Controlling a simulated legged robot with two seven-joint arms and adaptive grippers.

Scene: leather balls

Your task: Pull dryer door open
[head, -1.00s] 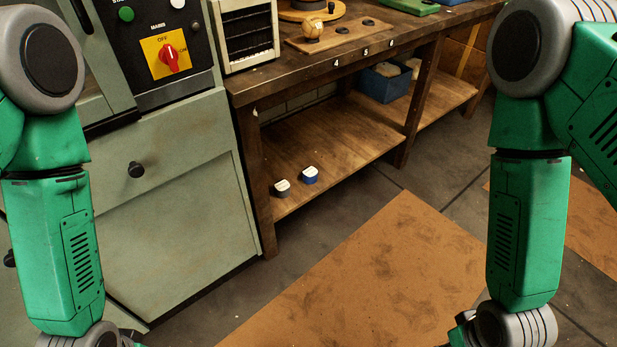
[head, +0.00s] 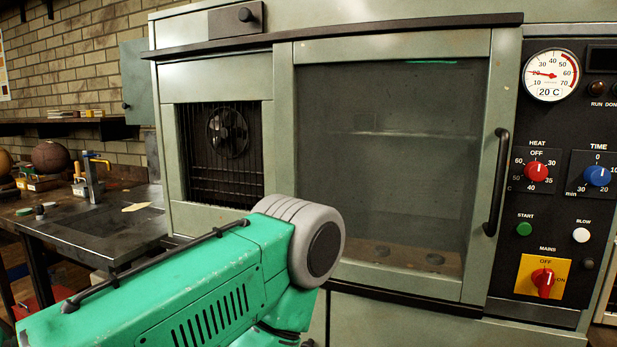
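The dryer door (head: 478,120) is shut, a grey-green frame around a dark glass window (head: 390,150). Its black vertical handle (head: 496,182) is on the door's right side. Through the glass a shelf and a brown floor with dark round pieces show faintly. My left arm reaches in from the lower left, in front of the dryer. Its grey joint overlaps the door's lower left in the picture. Neither gripper is in view, and nothing of mine is seen at the handle.
Right of the door is a control panel with a temperature gauge (head: 550,76), a red heat knob (head: 536,172), a blue time knob (head: 597,176) and a red mains switch (head: 543,279). At left a dark workbench (head: 100,235) carries a brown ball (head: 50,157) and a clamp.

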